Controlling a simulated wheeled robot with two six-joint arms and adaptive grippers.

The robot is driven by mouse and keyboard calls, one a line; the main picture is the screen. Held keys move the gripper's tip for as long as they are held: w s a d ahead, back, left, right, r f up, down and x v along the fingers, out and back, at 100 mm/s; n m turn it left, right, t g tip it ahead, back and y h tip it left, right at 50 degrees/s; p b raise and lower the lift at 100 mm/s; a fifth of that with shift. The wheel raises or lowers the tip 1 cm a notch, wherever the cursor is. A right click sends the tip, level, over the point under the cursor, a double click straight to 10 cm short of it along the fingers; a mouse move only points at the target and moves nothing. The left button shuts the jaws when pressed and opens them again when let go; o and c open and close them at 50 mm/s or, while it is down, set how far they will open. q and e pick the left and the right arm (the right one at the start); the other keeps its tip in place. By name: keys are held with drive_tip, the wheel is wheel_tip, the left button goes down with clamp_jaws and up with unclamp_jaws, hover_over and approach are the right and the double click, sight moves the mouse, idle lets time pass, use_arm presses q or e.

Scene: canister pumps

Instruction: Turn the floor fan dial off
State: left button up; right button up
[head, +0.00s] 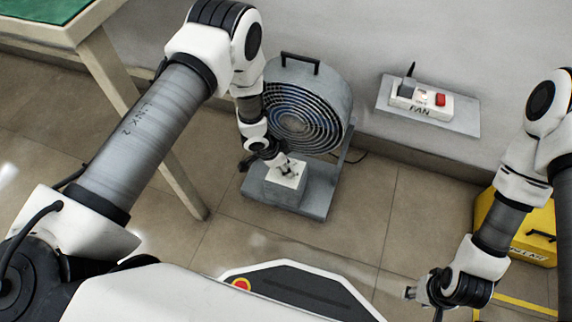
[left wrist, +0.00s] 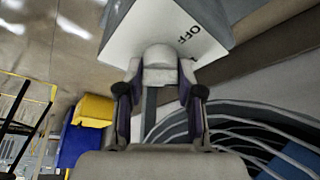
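The floor fan (head: 305,110) is a grey round fan with a blue-tinted grille, standing on a grey base near the wall. A small box with a pale top (head: 288,178) sits on the front of the base. My left gripper (head: 286,170) reaches down to that top. In the left wrist view, the white dial (left wrist: 160,62) lies between the fingertips of my left gripper (left wrist: 160,78), which appear to close on its sides. The word OFF shows on the plate beside the dial. The dial's pointer is not clear. My right gripper (head: 412,293) hangs away from the fan; its fingers are too small to read.
A wall panel marked FAN (head: 425,104) with a red switch is right of the fan. A green-topped table (head: 95,40) stands at the left. A yellow box (head: 520,228) stands at the right. The tiled floor between the fan and yellow box is clear.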

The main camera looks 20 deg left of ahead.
idle(0.4)
use_arm(q)
drive_tip(key=shift+r+n+t+y+p, duration=0.1)
drive_tip(key=shift+n+t+y+p, duration=0.3)
drive_tip(key=shift+n+p, duration=0.7)
drive_tip(key=n, duration=0.3)
drive_tip(key=shift+t+y, duration=0.3)
drive_tip(key=shift+y, duration=0.1)
drive_tip(key=n+p, duration=0.1)
drive_tip(key=n, duration=0.1)
drive_tip(key=shift+n+y, duration=0.3)
drive_tip(key=shift+y, duration=0.1)
drive_tip(key=shift+n+t+y, duration=0.3)
drive_tip(key=shift+n+y, duration=0.2)
drive_tip(key=shift+n, duration=0.7)
drive_tip(key=o, duration=1.2)
